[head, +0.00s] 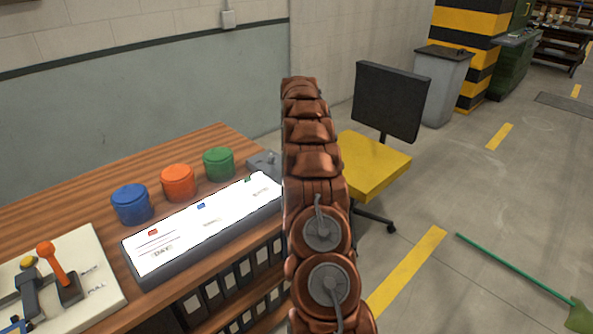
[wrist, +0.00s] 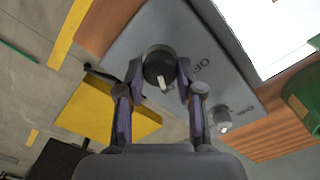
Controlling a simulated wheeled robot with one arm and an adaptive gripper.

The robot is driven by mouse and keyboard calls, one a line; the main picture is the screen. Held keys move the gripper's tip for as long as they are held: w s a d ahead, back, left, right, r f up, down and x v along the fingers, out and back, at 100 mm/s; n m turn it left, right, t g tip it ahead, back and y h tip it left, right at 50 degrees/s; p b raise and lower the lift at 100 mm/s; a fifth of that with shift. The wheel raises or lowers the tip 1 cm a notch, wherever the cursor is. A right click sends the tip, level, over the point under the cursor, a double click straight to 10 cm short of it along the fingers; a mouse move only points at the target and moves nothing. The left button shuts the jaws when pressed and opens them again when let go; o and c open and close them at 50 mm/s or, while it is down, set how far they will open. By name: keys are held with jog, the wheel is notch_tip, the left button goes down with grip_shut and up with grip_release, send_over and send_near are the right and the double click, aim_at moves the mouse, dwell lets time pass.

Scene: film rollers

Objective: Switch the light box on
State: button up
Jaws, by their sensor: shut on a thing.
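The light box (head: 190,243) lies along the front of the wooden bench in the head view, its top panel bright white. A corner of the bright panel also shows in the wrist view (wrist: 262,28). A grey control box (head: 262,160) sits at its far end, partly hidden behind my arm; in the wrist view its grey face (wrist: 120,45) carries lettering. My gripper (wrist: 159,74) is shut on the black rotary knob (wrist: 156,60) on this face, a finger on each side. The knob's white pointer points toward my gripper's palm. My gripper is hidden in the head view.
Blue (head: 132,204), orange (head: 179,183) and green (head: 218,164) canisters stand behind the light box. A smaller silver knob (wrist: 222,118) is on the control box. A lever panel (head: 90,275) is at left, and a yellow chair (head: 370,160) stands beyond the bench.

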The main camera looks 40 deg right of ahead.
dwell(0.3)
jog(key=o, duration=1.1)
jog(key=shift+o, duration=0.2)
jog(key=shift+d+r, duration=0.1)
jog(key=shift+r, duration=3.6)
